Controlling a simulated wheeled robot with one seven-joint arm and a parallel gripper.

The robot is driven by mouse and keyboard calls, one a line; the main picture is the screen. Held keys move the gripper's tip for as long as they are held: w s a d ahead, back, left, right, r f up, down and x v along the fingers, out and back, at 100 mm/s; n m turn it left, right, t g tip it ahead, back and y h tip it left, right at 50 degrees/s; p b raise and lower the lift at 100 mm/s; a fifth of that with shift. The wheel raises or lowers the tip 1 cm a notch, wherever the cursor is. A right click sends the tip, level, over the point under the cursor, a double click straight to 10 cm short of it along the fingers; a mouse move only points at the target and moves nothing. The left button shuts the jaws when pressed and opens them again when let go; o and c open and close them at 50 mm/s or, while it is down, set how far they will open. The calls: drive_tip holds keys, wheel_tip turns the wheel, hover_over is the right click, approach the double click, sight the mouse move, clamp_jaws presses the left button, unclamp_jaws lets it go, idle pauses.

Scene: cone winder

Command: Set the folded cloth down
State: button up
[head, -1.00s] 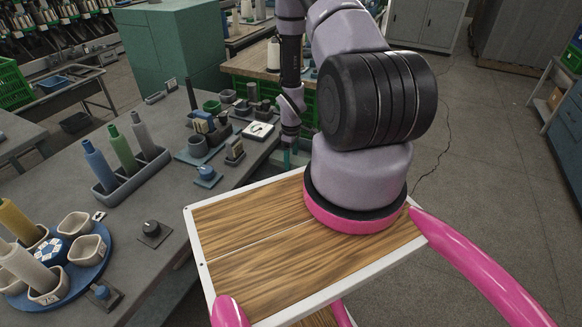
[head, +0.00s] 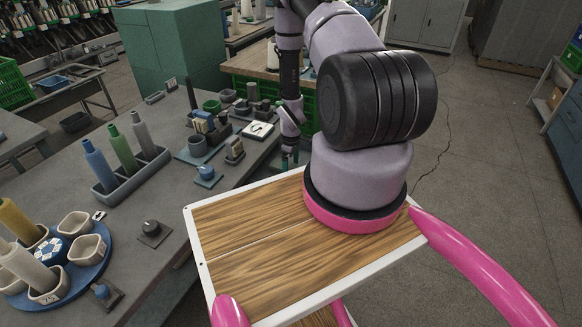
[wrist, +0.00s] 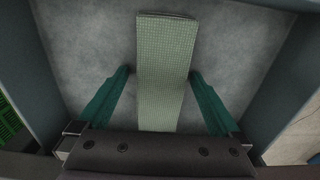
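The folded cloth (wrist: 165,70) is a long, pale green checked strip in the wrist view. It lies between the two teal fingers of my gripper (wrist: 160,74), over a mottled grey surface, and its lower end is hidden behind the gripper's body. A narrow gap shows between the left finger and the cloth; the right fingertip is very close to its edge, and I cannot tell if it touches. The fingers stand apart. In the head view my gripper (head: 289,160) is small, low beyond the bench's far right end, and the cloth cannot be made out there.
Blue-grey walls (wrist: 285,75) flank the grey surface in the wrist view. In the head view, the grey bench (head: 165,195) holds a tray of coloured cones (head: 130,172), a blue round tray (head: 85,275) with cups, and small fixtures near my arm. Green crates stand beyond.

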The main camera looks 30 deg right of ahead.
drive_tip(key=shift+r, duration=0.15)
wheel_tip(320, 180, up, 12)
idle(0.3)
wheel_tip(320, 180, up, 15)
drive_tip(key=m+t, duration=0.2)
drive_tip(key=m, duration=0.1)
hover_over(291, 167)
drive_tip(key=w+a, duration=0.1)
drive_tip(key=w, duration=0.2)
drive_tip(key=s+a+r+m+t, duration=0.1)
drive_tip(key=a+r+m, duration=0.1)
drive_tip(key=r, duration=0.7)
drive_tip(key=s+a+r+m, duration=0.1)
drive_tip(key=s+a+r, duration=0.1)
drive_tip(key=r, duration=0.8)
drive_tip(key=s+a+r+m+t+y, duration=0.1)
drive_tip(key=s+a+r+m+t, duration=0.1)
drive_tip(key=s+r, duration=0.7)
drive_tip(key=s+a+r+m+t+y, duration=0.1)
drive_tip(key=s+a+r+m+t, duration=0.1)
drive_tip(key=s+a+r, duration=0.4)
drive_tip(key=s+r+m, duration=0.1)
drive_tip(key=s+r, duration=0.2)
drive_tip(key=s, duration=0.1)
drive_tip(key=shift+s+a+r+m, duration=0.15)
drive_tip(key=shift+a+r+m, duration=0.05)
drive_tip(key=shift+a+m, duration=0.2)
